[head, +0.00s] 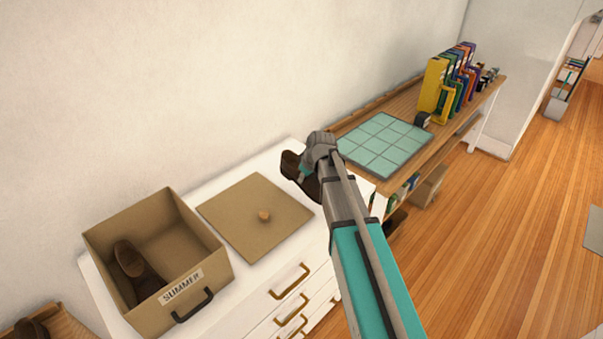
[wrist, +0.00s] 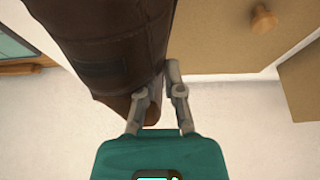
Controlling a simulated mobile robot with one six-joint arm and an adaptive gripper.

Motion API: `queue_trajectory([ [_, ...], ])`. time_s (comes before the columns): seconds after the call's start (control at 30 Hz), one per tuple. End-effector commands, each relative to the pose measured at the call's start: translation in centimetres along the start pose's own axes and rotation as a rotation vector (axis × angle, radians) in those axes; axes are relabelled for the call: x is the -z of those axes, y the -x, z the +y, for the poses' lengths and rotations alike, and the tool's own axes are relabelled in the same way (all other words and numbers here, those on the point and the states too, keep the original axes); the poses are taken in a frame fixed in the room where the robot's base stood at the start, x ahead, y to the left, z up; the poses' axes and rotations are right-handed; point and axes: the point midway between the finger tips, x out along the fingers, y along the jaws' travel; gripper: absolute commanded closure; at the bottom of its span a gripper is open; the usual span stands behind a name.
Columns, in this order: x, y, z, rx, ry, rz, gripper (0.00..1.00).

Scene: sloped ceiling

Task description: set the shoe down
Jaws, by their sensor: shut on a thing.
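A brown shoe (head: 294,168) is held in my gripper (head: 308,166) above the right part of the white dresser top. In the wrist view the shoe (wrist: 110,40) fills the upper left, and my gripper (wrist: 161,92) is shut on its edge. Another brown shoe (head: 136,267) lies in the open cardboard box (head: 205,235) labelled "SUMMER" on the dresser. My gripper and arm hide part of the held shoe in the head view.
A flat tan lid (head: 245,205) with a round knob (head: 264,215) lies on the white dresser (head: 262,274), right of the box. A wooden shelf (head: 398,108) with a green tiled mat (head: 385,140) and several binders (head: 434,84) stands beyond. A wall is behind.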

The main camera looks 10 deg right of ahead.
Motion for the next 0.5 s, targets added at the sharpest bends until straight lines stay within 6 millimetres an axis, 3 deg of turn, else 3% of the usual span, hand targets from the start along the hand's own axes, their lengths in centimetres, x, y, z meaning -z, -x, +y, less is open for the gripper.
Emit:
queue_trajectory([
  [0.03,-0.6,1.5,-0.8,0.000,0.000,0.000,1.00],
  [0.2,-2.7,3.8,-2.9,0.000,0.000,0.000,1.00],
  [0.5,-4.7,6.2,-5.0,0.000,0.000,0.000,1.00],
])
